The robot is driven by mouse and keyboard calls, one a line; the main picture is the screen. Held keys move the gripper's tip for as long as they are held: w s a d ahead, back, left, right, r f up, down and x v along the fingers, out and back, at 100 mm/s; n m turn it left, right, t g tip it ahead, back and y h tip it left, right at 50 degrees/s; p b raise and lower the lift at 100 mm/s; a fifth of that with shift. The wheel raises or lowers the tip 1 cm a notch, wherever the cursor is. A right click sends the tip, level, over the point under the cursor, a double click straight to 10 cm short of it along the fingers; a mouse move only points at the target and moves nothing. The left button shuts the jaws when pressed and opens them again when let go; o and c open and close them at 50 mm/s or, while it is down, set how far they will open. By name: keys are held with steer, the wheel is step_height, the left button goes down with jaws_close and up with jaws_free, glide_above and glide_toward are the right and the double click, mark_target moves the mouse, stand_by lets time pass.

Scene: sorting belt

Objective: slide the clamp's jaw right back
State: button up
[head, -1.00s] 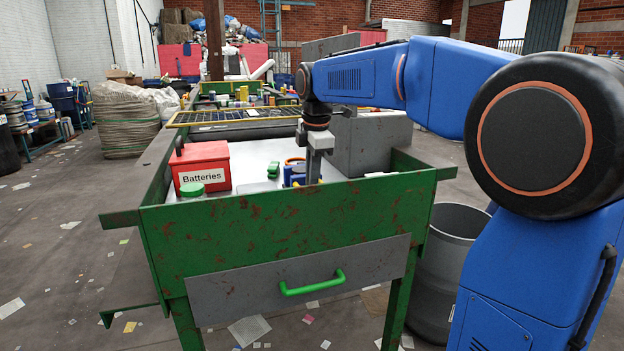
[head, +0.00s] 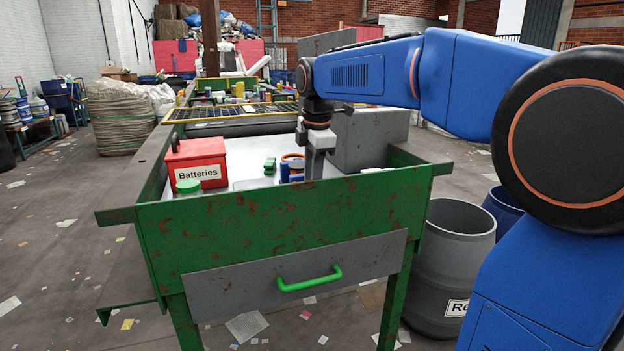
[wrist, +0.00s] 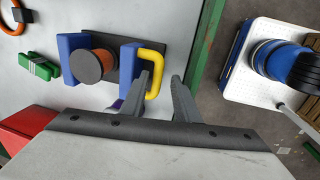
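The clamp shows in the wrist view, with a blue left jaw (wrist: 73,58) and a blue right jaw (wrist: 130,63) on a dark grey base. A yellow handle (wrist: 157,72) loops out from the right jaw. A dark-topped orange cylinder (wrist: 93,66) stands between the jaws; whether both touch it is unclear. My gripper (wrist: 163,80) is open around the handle's bar: the left finger is inside the loop, the right finger outside it with a gap. In the head view my gripper (head: 314,170) hides much of the clamp (head: 295,178).
The clamp sits inside a green-walled bench (head: 290,210). A grey bin (head: 455,250) stands outside at right.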

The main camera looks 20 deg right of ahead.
steer(key=s+r, duration=0.3)
steer(key=r, duration=1.4)
